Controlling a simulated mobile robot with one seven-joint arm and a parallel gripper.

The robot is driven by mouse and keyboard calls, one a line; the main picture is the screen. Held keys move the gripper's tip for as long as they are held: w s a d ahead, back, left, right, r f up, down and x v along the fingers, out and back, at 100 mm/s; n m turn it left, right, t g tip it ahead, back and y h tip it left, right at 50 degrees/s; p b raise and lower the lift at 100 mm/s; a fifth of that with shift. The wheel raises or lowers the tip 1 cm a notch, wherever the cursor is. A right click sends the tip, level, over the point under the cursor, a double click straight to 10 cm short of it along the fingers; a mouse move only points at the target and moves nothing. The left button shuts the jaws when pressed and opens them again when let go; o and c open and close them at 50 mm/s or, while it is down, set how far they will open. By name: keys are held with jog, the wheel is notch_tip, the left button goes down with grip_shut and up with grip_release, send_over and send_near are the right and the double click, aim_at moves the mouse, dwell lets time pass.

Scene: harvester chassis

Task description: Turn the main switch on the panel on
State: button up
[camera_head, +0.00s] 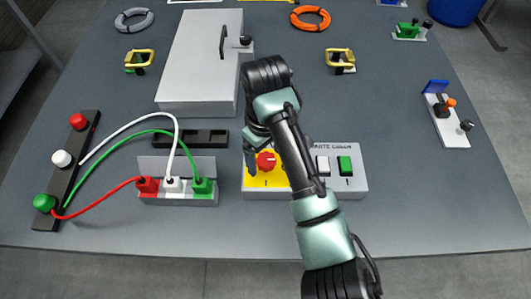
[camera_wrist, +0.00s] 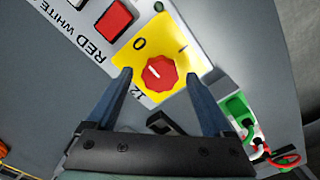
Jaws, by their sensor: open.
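The panel (camera_head: 356,186) is a light grey box on the table, partly hidden behind my arm. The main switch is a red rotary knob (camera_head: 266,161) on a yellow plate (camera_head: 256,181) at its left end. In the wrist view the knob (camera_wrist: 160,73) has a short white mark on its upper left part, and a "0" is printed above left of it on the yellow plate (camera_wrist: 181,47). My gripper (camera_wrist: 158,77) is open, with one finger on each side of the knob. Gaps show between fingers and knob; contact cannot be told.
A white button (camera_head: 323,165) and a green button (camera_head: 344,165) sit right of the knob; a red button (camera_wrist: 113,20) shows in the wrist view. A socket block (camera_head: 178,197) with plugged cables stands left. A grey box (camera_head: 196,65) with a handle stands behind.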

grip_shut()
dwell(0.3)
jog(key=shift+r+m+p, duration=0.1)
jog(key=shift+m+p, duration=0.2)
jog(key=shift+p, duration=0.3)
jog(key=shift+r+m+p, duration=0.15)
jog(key=shift+m+p, duration=0.85)
jog(key=shift+p, duration=0.25)
jog(key=m+p, duration=0.8)
jog(key=m, duration=0.2)
jog(key=shift+m, duration=0.4)
jog(key=shift+d+f+m+p, duration=0.1)
jog(key=shift+m+p, duration=0.4)
jog(key=shift+m, duration=0.65)
jog(key=shift+d+f+m+p, duration=0.1)
jog(key=shift+m+p, duration=0.4)
jog(key=shift+m, duration=0.65)
